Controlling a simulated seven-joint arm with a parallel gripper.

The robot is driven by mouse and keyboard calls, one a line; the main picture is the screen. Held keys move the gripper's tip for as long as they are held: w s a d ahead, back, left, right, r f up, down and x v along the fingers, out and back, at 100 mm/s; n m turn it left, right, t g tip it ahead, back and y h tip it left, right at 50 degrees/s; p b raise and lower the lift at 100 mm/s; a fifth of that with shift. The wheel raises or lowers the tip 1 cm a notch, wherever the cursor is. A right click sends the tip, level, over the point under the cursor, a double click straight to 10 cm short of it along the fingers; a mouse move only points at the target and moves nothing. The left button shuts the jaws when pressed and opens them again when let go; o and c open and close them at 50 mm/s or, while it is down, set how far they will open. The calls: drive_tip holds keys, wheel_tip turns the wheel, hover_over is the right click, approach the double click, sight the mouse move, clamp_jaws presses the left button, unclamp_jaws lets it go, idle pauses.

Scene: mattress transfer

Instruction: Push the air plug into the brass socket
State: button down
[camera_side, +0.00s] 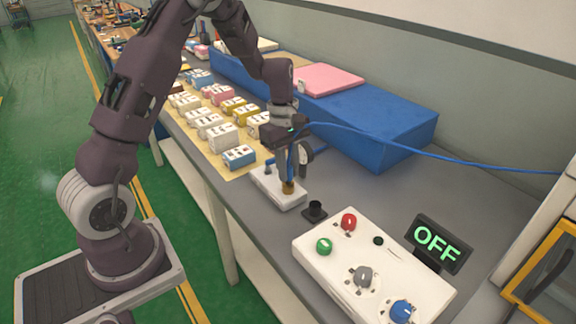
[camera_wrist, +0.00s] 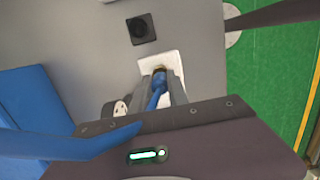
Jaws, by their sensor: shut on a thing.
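The brass socket (camera_side: 287,187) stands up from a white base block (camera_side: 266,184) on the grey bench. In the wrist view the white block (camera_wrist: 175,58) lies just past my fingertips, and the socket is mostly hidden. My gripper (camera_side: 290,175) points down directly above the socket, very close to it. It is shut on the blue air plug (camera_wrist: 158,88), which sits between the two fingers. The plug's tip is at the socket's mouth; I cannot tell whether it is inside or only touching. The blue hose (camera_side: 430,150) runs off to the right.
A small black holder (camera_side: 315,211) stands beside the block. A white control panel (camera_side: 330,268) with coloured knobs and a display reading OFF (camera_side: 436,243) is nearer right. A long blue mattress (camera_side: 370,125) lies behind. Several small boxes (camera_side: 222,136) stand to the left.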

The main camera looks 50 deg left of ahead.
drive_tip(key=shift+f, duration=0.65)
drive_tip(key=c, duration=1.2)
unclamp_jaws()
drive_tip(key=r, duration=0.4)
drive_tip(key=a+r, duration=0.1)
drive_tip(key=r, duration=0.2)
